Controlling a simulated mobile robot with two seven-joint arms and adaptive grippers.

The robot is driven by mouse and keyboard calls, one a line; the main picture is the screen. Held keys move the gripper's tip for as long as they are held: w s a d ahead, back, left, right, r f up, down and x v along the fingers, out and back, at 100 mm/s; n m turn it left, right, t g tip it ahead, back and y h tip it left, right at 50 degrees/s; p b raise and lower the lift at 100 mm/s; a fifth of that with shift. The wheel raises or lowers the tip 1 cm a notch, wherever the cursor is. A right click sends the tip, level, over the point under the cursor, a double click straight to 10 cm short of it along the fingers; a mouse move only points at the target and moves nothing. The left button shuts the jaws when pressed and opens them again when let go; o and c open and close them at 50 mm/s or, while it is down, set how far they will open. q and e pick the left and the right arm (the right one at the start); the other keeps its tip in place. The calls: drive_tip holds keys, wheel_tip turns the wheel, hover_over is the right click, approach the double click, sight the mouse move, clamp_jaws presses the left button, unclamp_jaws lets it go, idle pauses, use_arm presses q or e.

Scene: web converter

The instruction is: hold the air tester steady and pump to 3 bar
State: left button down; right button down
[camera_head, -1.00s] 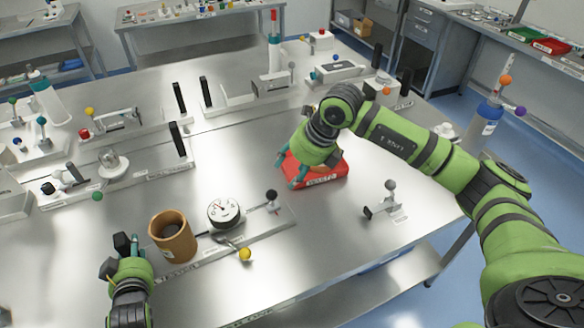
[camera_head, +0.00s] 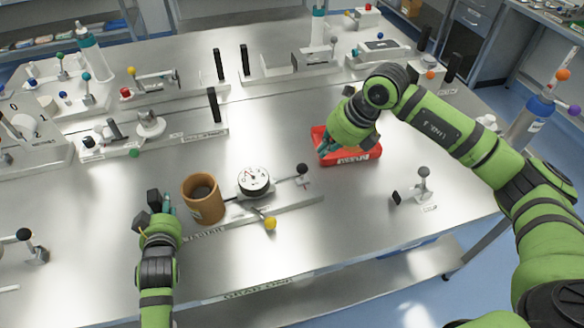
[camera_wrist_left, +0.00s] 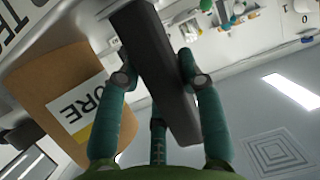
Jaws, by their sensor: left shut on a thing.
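The air tester is a flat metal base (camera_head: 285,212) with a brown cylinder (camera_head: 203,207), a white round dial (camera_head: 253,180), a black-knobbed lever (camera_head: 301,170) and a yellow-knobbed lever (camera_head: 270,223). My left gripper (camera_head: 160,205) is at its left end, beside the cylinder. In the left wrist view its fingers (camera_wrist_left: 155,75) are shut on a dark bar-shaped handle (camera_wrist_left: 150,50), with the cylinder (camera_wrist_left: 45,85) close by. The dial reading is too small to tell. My right gripper (camera_head: 325,146) is at the left side of a red bin (camera_head: 358,157); its finger opening is unclear.
A small stand with a grey ball knob (camera_head: 424,185) is to the right. Fixtures with black upright handles (camera_head: 213,105) stand behind the tester. A blue bottle (camera_head: 530,118) is at the far right. The table in front of the tester is clear.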

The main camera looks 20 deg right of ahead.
sight(302, 172)
drive_tip(key=s+a+f+m+g+y, duration=0.3)
drive_tip(key=s+a+m+y, duration=0.2)
drive_tip(key=s+m+y, duration=0.6)
drive_tip(key=w+d+f+m+t+h, duration=0.25)
drive_tip(key=d+m+t, duration=0.45)
drive_tip(key=m, duration=1.1)
drive_tip(key=w+d+f+m+t+h, duration=0.35)
drive_tip(key=d+m, duration=0.55)
drive_tip(key=m, duration=0.9)
drive_tip(key=shift+t+y, duration=0.6)
drive_tip(key=shift+t, duration=0.35)
drive_tip(key=shift+s+a+x, duration=0.3)
drive_tip(key=shift+a+x, duration=0.1)
drive_tip(key=shift+x, duration=1.75)
drive_tip(key=shift+s+a+x, duration=0.3)
drive_tip(key=shift+a+x, duration=0.1)
drive_tip(key=shift+x, duration=1.7)
drive_tip(key=shift+s+a+x, duration=0.3)
drive_tip(key=shift+a+x, duration=0.15)
drive_tip(key=shift+x, duration=1.7)
drive_tip(key=shift+r, duration=0.1)
